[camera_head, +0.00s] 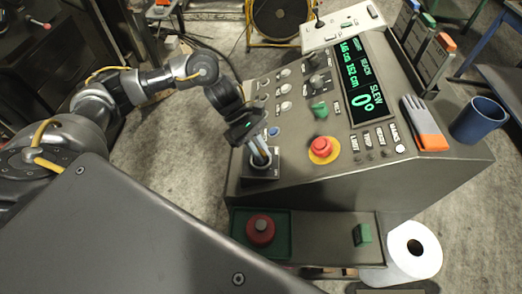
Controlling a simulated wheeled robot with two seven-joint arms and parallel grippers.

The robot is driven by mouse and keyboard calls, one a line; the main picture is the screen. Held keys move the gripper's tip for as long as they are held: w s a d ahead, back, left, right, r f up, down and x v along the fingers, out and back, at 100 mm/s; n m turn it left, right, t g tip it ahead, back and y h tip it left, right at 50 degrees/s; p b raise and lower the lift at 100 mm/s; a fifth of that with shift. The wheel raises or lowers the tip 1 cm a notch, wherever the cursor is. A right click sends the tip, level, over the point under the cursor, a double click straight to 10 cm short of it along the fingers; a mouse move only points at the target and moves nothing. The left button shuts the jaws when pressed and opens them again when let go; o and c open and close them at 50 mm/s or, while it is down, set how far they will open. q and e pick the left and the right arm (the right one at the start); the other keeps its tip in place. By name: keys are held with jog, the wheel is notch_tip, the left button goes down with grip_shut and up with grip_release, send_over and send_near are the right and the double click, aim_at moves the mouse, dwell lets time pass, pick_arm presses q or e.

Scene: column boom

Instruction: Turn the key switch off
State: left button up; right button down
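My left arm comes in from the left, and its gripper (261,160) points down onto a black square plate (272,173) at the near left corner of the console. Its two pale fingers are close together over the plate. The key switch itself is hidden by the fingers or too small to make out, so I cannot tell whether they are shut on a key. My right gripper is not in view.
A red mushroom button (322,146) on a yellow ring and a green knob (320,110) sit on the console (300,190) to the right. A lit display (361,84) is beyond. Below are another red button (260,229), a green block (362,234) and a white roll (408,254).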

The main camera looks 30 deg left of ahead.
pick_arm(q)
grip_shut()
